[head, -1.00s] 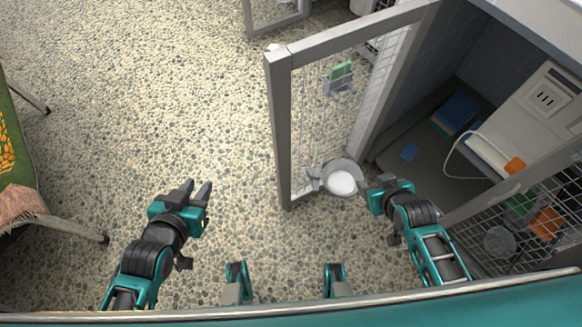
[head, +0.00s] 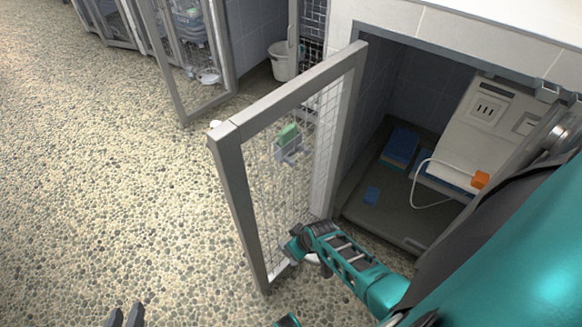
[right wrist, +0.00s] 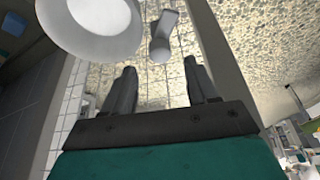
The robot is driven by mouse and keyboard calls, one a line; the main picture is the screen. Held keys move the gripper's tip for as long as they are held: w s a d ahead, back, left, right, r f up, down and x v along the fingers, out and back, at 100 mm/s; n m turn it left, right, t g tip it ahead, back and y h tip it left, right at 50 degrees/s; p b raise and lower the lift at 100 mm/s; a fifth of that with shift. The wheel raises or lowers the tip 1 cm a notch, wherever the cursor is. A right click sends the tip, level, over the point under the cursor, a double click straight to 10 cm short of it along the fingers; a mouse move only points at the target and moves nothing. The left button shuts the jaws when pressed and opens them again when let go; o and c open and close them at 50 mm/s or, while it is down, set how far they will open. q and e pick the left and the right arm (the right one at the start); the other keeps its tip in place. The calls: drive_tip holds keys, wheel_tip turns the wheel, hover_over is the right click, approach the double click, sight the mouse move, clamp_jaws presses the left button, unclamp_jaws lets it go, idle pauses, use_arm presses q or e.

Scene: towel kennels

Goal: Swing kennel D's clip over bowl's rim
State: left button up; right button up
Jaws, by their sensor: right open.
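The open mesh kennel door (head: 229,185) stands ajar, with the bowl (head: 313,259) low on its inner side. In the head view my right arm hides most of the bowl. In the right wrist view the round grey bowl (right wrist: 95,28) with its white inside is at upper left. A small grey clip (right wrist: 161,47) shows beside the bowl's rim, apart from it in the picture. My right gripper (right wrist: 160,72) is open and empty, its fingers pointing toward the clip. My left gripper (head: 126,314) is at the bottom left edge, apparently open and empty, away from the door.
A grey holder with a green item (head: 287,138) hangs higher on the door mesh. The kennel holds blue items (head: 399,147) and a white panel (head: 472,118). Another open door (head: 184,70) and a white bucket (head: 284,62) are behind. The pebbled floor at left is clear.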

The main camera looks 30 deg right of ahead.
drive_tip(key=b+x, duration=0.2)
drive_tip(key=x, duration=0.2)
drive_tip(key=shift+f, duration=0.2)
drive_tip(key=shift+w+f, duration=0.3)
drive_tip(key=shift+f, duration=0.05)
drive_tip(key=shift+c, duration=0.4)
drive_tip(key=c, duration=1)
drive_tip(key=shift+o, duration=0.2)
